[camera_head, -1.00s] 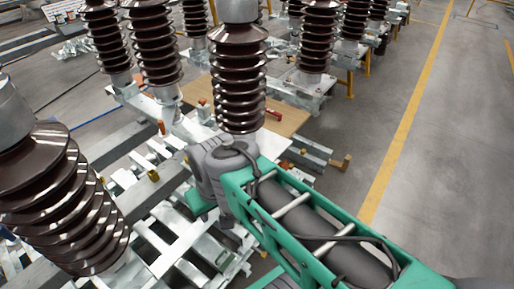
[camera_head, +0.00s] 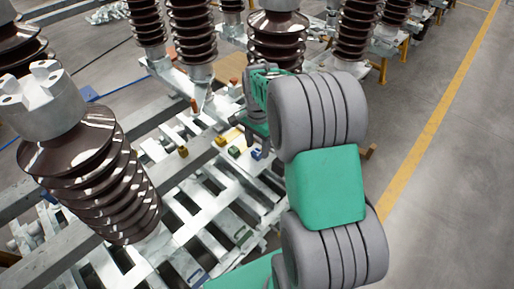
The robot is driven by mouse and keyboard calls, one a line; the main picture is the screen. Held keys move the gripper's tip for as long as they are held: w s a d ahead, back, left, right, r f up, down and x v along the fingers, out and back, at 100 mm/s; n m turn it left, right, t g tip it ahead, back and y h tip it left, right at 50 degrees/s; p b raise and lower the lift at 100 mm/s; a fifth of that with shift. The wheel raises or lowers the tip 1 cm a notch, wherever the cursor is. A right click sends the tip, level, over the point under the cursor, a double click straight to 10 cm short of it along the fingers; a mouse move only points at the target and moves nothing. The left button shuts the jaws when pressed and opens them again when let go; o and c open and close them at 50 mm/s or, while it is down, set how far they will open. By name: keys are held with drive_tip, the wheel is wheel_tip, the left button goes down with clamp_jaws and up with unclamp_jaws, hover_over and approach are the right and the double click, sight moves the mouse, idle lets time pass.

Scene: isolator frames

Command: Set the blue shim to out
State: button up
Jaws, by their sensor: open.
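A small blue block (camera_head: 256,154), which looks like the blue shim, sits among the pale metal rails just below my gripper. My gripper (camera_head: 254,138) is at the far end of my green and grey arm, pointing down close above the blue block. It is small and partly hidden by my arm, and its jaws are open. I cannot tell whether it touches the block. A small green block (camera_head: 234,152) is just left of the blue one.
Brown ribbed insulators stand around, a large one (camera_head: 100,180) at front left and another (camera_head: 277,40) behind my gripper. Clear grey floor with a yellow line (camera_head: 432,130) is at right.

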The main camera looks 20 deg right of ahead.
wheel_tip(320, 180, down, 2)
clamp_jaws()
idle(0.6)
drive_tip(key=shift+a, duration=0.1)
idle(0.9)
